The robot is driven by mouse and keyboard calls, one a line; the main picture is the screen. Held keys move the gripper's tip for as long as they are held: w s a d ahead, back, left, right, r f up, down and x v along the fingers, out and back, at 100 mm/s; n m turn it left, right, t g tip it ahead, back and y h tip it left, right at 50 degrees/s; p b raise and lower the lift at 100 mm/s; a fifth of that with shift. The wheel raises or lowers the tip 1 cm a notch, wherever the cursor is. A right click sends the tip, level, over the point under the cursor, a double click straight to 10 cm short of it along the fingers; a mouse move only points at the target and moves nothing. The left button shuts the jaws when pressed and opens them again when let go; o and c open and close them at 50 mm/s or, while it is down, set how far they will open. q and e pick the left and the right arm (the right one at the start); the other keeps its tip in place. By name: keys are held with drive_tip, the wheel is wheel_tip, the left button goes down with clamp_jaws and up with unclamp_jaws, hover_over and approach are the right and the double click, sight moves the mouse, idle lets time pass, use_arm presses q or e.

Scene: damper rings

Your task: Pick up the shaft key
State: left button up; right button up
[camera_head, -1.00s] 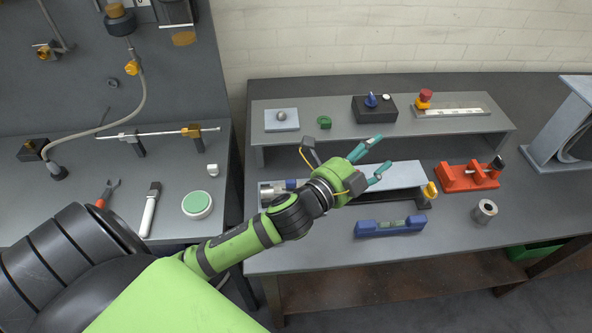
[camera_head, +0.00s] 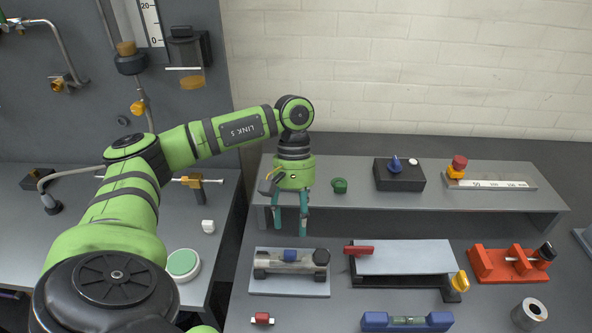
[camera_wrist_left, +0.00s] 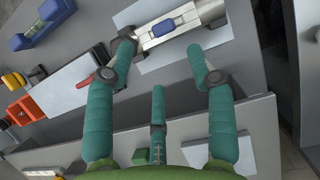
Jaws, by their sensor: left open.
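A small blue block (camera_head: 290,256) sits on top of a silver shaft fixture (camera_head: 308,258) on a light plate; it is likely the shaft key, though I cannot be sure. The left wrist view also shows the blue block (camera_wrist_left: 163,28) on the silver shaft, beyond the fingertips. My left gripper (camera_head: 290,226) points down with its teal fingers apart, above and behind the fixture, near the shelf's front edge. The fingers (camera_wrist_left: 160,55) hold nothing and appear apart from the block. My right gripper is not in view.
To the right are a stand with a red handle (camera_head: 359,250) and an orange clamp (camera_head: 510,262). A blue level (camera_head: 407,322) lies in front.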

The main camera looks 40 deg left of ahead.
sight(290, 257)
use_arm(q)
drive_tip(key=p+x, duration=0.2)
drive_tip(key=s+p+x, duration=0.1)
drive_tip(key=x, duration=0.2)
drive_tip(key=shift+s+a+f+p, duration=0.1)
drive_tip(key=shift+a+f+p, duration=0.05)
drive_tip(key=shift+p, duration=0.2)
drive_tip(key=shift+f, duration=0.65)
clamp_jaws()
